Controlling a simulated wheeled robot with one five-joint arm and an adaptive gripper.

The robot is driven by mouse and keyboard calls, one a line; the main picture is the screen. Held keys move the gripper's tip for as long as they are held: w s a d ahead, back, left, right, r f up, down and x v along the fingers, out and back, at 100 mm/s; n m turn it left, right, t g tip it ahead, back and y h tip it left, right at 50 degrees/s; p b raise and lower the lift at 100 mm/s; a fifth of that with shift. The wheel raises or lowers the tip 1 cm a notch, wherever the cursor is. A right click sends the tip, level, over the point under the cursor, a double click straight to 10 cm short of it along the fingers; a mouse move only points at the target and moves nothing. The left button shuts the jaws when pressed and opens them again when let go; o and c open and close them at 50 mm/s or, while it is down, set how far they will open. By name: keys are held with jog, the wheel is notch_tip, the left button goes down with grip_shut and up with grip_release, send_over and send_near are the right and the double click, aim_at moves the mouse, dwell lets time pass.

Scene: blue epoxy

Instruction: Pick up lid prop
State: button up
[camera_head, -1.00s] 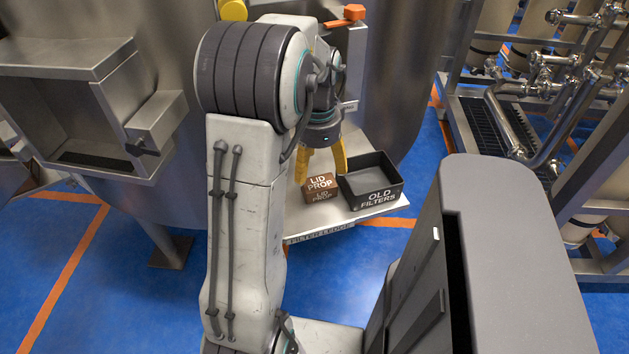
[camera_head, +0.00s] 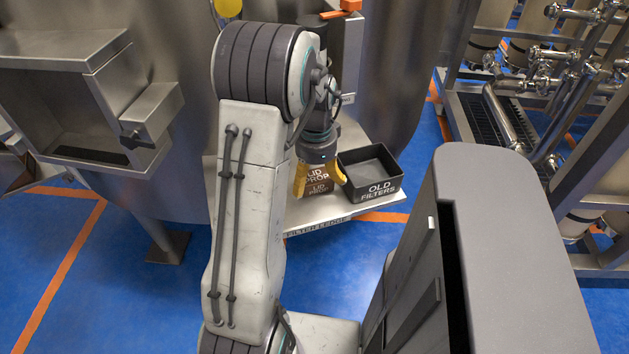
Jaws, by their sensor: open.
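The lid prop (camera_head: 319,187) is a small brown block with white "LID PROP" lettering. It sits on the metal filter ledge (camera_head: 305,216), just left of the black tray. My gripper (camera_head: 321,181) has yellow fingers and points down over the lid prop. One finger shows at the block's left side and the other at its right side, by the tray. The fingers are open around the block, and I cannot tell whether they touch it. The gripper's body hides part of the block's top.
The black "OLD FILTERS" tray (camera_head: 372,177) stands close to the right of the lid prop and looks empty. A steel tank wall rises behind the ledge. An orange handle (camera_head: 342,9) sits above. Steel pipework (camera_head: 510,120) stands at the right.

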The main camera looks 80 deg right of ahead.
jog(key=shift+s+f, duration=0.2)
jog(key=shift+f, duration=0.25)
jog(key=shift+a+r, duration=0.1)
jog(key=shift+r, duration=0.05)
jog(key=shift+c, duration=0.9)
jog(key=c, duration=0.7)
jog(key=shift+c, duration=0.2)
jog(key=shift+r, duration=0.2)
